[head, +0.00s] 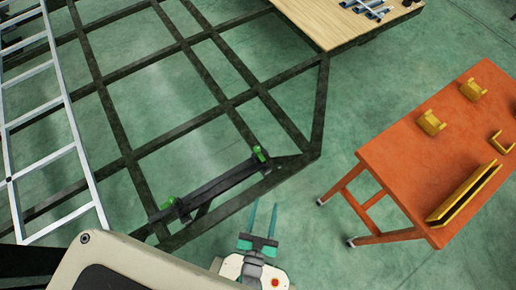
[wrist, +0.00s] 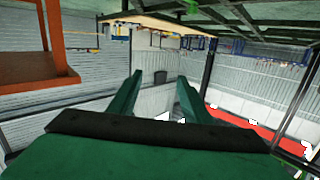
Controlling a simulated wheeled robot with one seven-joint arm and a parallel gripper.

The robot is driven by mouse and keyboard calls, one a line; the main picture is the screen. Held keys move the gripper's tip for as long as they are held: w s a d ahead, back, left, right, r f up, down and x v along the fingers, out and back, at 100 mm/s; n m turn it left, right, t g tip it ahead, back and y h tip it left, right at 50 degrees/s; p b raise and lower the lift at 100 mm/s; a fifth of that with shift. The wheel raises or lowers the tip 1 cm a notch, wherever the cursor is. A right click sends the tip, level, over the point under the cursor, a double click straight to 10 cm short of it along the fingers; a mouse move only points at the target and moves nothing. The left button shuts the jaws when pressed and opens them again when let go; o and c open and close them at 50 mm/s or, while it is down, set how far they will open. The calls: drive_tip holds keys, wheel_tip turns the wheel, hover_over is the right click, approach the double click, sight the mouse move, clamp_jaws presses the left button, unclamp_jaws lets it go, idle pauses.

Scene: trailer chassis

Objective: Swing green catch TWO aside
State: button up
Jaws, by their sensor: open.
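Two green catches sit on a dark bar at the near corner of the chassis frame in the head view. One catch (head: 259,154) is at the bar's right end, the other catch (head: 169,203) at its left end. I cannot read which is number two. My gripper (head: 264,206) is below and right of the bar, its two green fingers apart and empty, pointing up the picture. It touches neither catch. In the wrist view the open fingers (wrist: 159,78) show with nothing between them. A small green spot at the top edge there is too unclear to name.
The dark chassis frame (head: 184,119) spans the upper left, with a pale ladder (head: 47,66) at far left. An orange table (head: 440,150) with yellow brackets stands right. A wooden deck (head: 345,22) is at the top. Green floor is clear between frame and table.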

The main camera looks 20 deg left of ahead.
drive_tip(key=w+a+f, duration=0.6)
drive_tip(key=w+f, duration=0.3)
drive_tip(key=f, duration=0.1)
drive_tip(key=t, duration=0.1)
approach(256, 152)
drive_tip(key=shift+w+d+n, duration=0.15)
drive_tip(key=shift+w+n, duration=0.15)
drive_tip(key=shift+w, duration=0.05)
drive_tip(key=w, duration=0.3)
drive_tip(key=w+a, duration=0.1)
drive_tip(key=w, duration=0.6)
drive_tip(key=shift+w+a, duration=0.25)
drive_tip(key=shift+w, duration=0.05)
drive_tip(key=shift+w, duration=0.1)
drive_tip(key=c, duration=1)
